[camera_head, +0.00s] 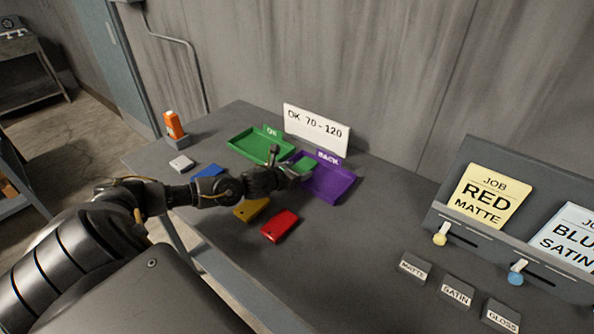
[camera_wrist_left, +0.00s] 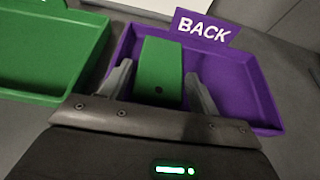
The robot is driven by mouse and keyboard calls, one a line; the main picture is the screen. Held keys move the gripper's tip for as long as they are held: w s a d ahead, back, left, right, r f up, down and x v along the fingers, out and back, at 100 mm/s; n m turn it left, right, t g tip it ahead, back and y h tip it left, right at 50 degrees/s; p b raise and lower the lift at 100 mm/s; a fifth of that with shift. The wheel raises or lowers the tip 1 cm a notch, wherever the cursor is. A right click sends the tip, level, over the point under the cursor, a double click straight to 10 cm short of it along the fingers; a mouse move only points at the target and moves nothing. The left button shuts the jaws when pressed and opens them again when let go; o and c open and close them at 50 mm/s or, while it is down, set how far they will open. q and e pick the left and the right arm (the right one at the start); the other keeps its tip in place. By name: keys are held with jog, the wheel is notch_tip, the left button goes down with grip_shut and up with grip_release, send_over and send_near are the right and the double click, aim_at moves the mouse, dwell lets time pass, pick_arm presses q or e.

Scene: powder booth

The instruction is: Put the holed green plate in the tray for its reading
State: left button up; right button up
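The green plate (camera_head: 306,163), with a small dark hole near one end, is at the left part of the purple tray (camera_head: 336,190) marked BACK. In the left wrist view the plate (camera_wrist_left: 160,68) lies between my fingers, with the purple tray (camera_wrist_left: 245,92) around it. My left gripper (camera_wrist_left: 160,85) is open, its fingers on either side of the plate with small gaps showing. In the head view the gripper (camera_head: 287,164) reaches over the tray's left edge. The green tray (camera_head: 247,150) marked OK is empty beside it. My right gripper is out of view.
A sign (camera_head: 316,130) reads OK 70 - 120. A blue plate (camera_head: 208,171), yellow plate (camera_head: 250,209) and red plate (camera_head: 280,226) lie nearby. An orange gauge (camera_head: 173,125) stands at the back left; its reading is not legible. Job cards and finish blocks are at right.

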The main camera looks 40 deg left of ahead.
pick_arm(q)
jog(key=shift+r, duration=0.1)
jog(key=b+v, duration=0.2)
jog(key=v, duration=0.9)
jog(key=shift+b, duration=0.3)
jog(key=shift+s+d+r, duration=0.1)
jog(key=shift+s+r, duration=0.15)
jog(key=shift+s, duration=0.2)
